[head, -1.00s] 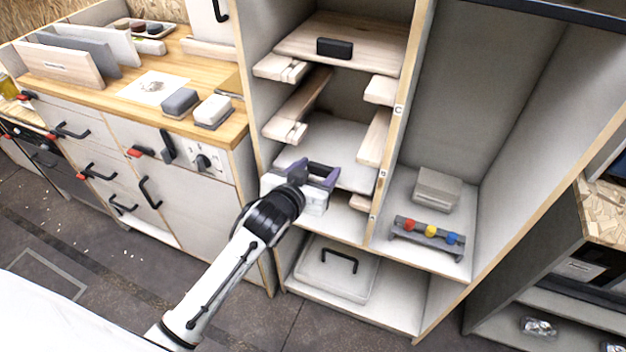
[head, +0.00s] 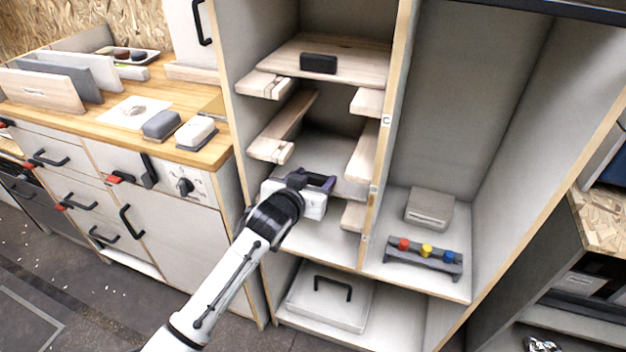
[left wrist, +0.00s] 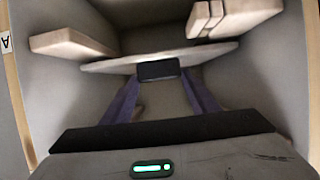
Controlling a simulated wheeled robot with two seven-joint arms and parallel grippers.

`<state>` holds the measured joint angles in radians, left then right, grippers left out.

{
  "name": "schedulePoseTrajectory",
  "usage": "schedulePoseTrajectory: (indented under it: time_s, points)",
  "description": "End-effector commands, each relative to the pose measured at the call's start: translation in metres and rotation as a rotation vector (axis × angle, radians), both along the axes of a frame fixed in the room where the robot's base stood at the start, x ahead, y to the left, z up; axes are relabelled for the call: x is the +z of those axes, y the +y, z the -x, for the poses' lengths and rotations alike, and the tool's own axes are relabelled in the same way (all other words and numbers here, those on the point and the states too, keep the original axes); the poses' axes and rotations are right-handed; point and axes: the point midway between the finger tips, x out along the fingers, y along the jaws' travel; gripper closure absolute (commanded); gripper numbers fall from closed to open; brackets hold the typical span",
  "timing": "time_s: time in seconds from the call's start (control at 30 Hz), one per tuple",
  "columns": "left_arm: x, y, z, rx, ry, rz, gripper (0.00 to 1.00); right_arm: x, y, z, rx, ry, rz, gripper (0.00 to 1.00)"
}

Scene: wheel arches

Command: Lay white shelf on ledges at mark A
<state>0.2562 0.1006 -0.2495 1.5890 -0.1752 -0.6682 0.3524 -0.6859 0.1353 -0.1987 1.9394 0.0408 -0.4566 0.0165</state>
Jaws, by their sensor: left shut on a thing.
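The white shelf (head: 338,150) is a thin pale board inside the tall cabinet's left bay, roughly level. My left gripper (head: 318,181), with purple fingers, is shut on its front edge. In the left wrist view, which is upside down, the shelf (left wrist: 205,55) spans between two wooden ledges, and a dark block (left wrist: 158,70) shows between the fingers. The ledge by mark A (left wrist: 5,43) is at picture left; the notched ledge (left wrist: 235,15) is at picture right. The shelf is just above this pair; I cannot tell whether it touches. In the head view, the lowest right ledge (head: 353,216) shows below it.
Higher ledges (head: 362,155) stand close above the shelf. The cabinet divider (head: 393,90) borders the bay on the right. A handled panel (head: 318,298) lies in the bottom compartment.

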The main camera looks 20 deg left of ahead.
Motion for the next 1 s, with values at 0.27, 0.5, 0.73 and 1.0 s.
schedulePoseTrajectory:
  time_s: [0.27, 0.5, 0.73, 1.0]
  points:
    - [-0.002, 0.0, -0.001, 0.0, -0.005, 0.0, 0.79, -0.001, 0.002, 0.0, 0.002, -0.001, -0.002, 0.69]
    - [-0.002, 0.0, -0.001, -0.001, -0.006, 0.001, 0.35, -0.001, 0.002, 0.0, 0.002, 0.002, -0.002, 0.69]
    - [-0.004, 0.0, 0.0, 0.0, -0.002, 0.0, 0.24, -0.002, 0.002, 0.001, 0.001, 0.005, -0.003, 0.69]
    - [-0.002, 0.0, 0.01, 0.0, 0.002, 0.0, 0.24, -0.001, 0.001, 0.001, -0.001, 0.006, -0.002, 0.69]
